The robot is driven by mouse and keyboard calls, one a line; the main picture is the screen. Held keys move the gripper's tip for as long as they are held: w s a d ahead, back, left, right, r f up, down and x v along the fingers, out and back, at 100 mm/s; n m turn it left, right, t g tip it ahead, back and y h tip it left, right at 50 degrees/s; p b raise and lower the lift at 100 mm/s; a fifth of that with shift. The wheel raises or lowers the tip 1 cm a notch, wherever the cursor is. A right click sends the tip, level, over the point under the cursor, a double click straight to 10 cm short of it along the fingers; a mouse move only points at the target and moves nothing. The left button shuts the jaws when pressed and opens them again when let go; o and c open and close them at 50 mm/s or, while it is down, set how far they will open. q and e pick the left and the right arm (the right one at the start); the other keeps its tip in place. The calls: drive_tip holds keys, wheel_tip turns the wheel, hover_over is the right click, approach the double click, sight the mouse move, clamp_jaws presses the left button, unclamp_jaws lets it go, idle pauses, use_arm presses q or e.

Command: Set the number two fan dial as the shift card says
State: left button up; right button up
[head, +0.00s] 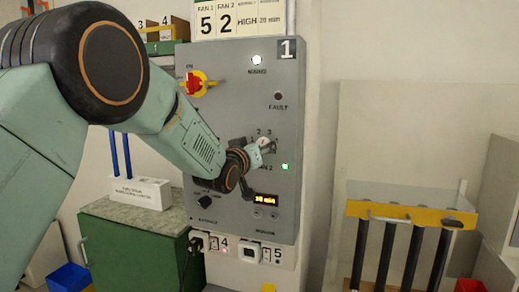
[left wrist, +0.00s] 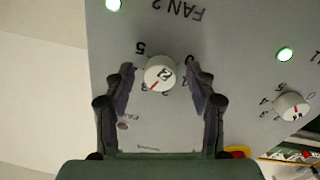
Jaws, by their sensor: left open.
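The number two fan dial (left wrist: 160,73), a pale round knob with a red mark, sits between the fingertips of my left gripper (left wrist: 161,84) in the left wrist view. The fingers are open on either side, with gaps to the knob. That view is upside down; the red mark points to its lower left, near what looks like a 3. In the head view the dial (head: 267,146) is partly hidden behind my left gripper (head: 252,166). The shift card (head: 238,20) reads FAN 1 5, FAN 2 2, HIGH, 20 min. My right gripper is not in view.
The grey control panel (head: 235,102) bears a red and yellow switch (head: 197,83), a lit display (head: 264,199) and a lower knob (head: 206,201). Another dial (left wrist: 291,106) is beside the fingers in the wrist view. A rack of dark rods (head: 410,215) stands right.

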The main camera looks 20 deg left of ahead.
use_arm(q)
drive_tip(key=shift+s, duration=0.1)
drive_tip(key=shift+c, duration=1.1)
drive_tip(key=shift+s+a+r, duration=0.1)
drive_tip(key=c, duration=0.9)
drive_tip(key=shift+c, duration=0.2)
drive_tip(key=shift+n, duration=0.3)
drive_tip(key=shift+d+n+t+p, duration=0.15)
drive_tip(key=shift+n+p, duration=0.5)
drive_tip(key=shift+n, duration=1.65)
drive_tip(key=shift+d+n+t+p, duration=0.15)
drive_tip(key=shift+n+p, duration=0.45)
drive_tip(key=shift+n, duration=1.7)
